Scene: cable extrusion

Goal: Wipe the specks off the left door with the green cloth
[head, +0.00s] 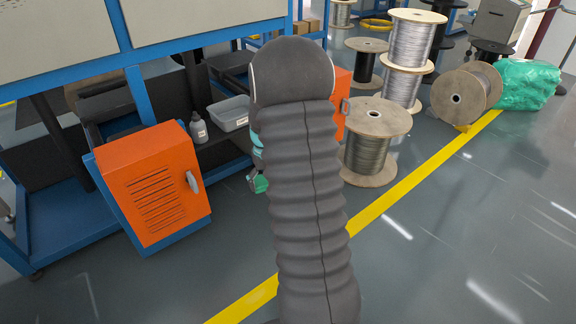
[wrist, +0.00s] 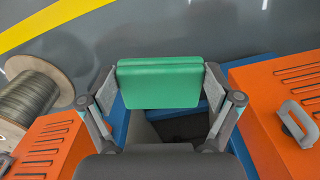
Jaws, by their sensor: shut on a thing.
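The left door (head: 155,185) is orange with dark vent slots and a grey handle, and stands swung open in the head view. It appears to be the orange door at the right of the wrist view (wrist: 285,95). I cannot make out specks on it. The green cloth (wrist: 160,82) is a folded pad clamped between my gripper's two fingers (wrist: 160,88). In the head view, my arm hides most of my gripper (head: 257,180); a bit of green shows right of the left door, apart from it.
The other orange door (head: 340,95) is partly hidden behind my arm. A grey bottle (head: 198,128) and a grey bin (head: 230,114) sit on the shelf between. A wire spool (head: 368,160) stands by the right door. Grey floor with a yellow line (head: 400,190) is clear in front.

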